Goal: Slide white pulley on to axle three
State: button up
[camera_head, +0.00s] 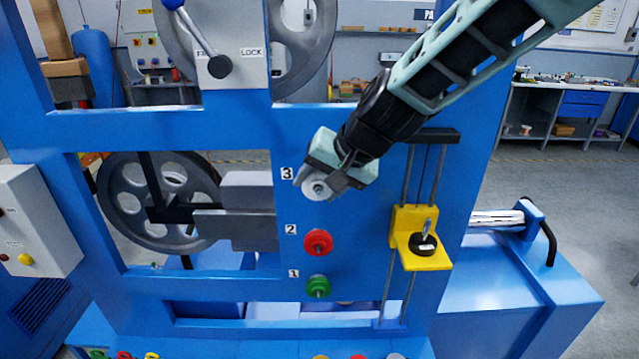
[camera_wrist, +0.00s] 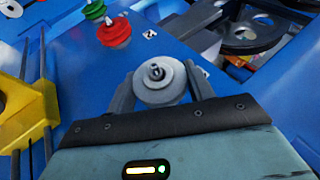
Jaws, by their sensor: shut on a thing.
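The white pulley (camera_head: 318,188) is between the fingers of my gripper (camera_head: 322,182), beside the label 3 on the blue panel. In the wrist view the white pulley (camera_wrist: 159,80) sits between the two grey fingers of my gripper (camera_wrist: 158,88), and a dark axle end shows in its centre hole. The pulley's face looks out from the panel. The rest of axle three is hidden behind the pulley, so how far on it sits I cannot tell. A red pulley (camera_head: 318,242) is at label 2 and a green pulley (camera_head: 318,286) at label 1.
A yellow slider block (camera_head: 421,240) with a black knob stands on rods to the right of the pulleys. Grey bars (camera_head: 240,215) and a spoked wheel (camera_head: 125,200) are at the left. Several coloured pieces lie along the bottom edge.

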jog(key=shift+w+r, duration=0.2)
jog(key=shift+w, duration=0.05)
jog(key=o, duration=1.1)
jog(key=shift+w, duration=0.1)
jog(key=shift+o, duration=1.2)
jog(key=shift+f, duration=0.15)
jog(key=d+r+p, duration=0.3)
jog(key=d+r, duration=0.1)
jog(key=r, duration=0.3)
jog(key=shift+s+d+r+p, duration=0.25)
jog(key=shift+d+r+p, duration=0.05)
jog(key=shift+r, duration=0.1)
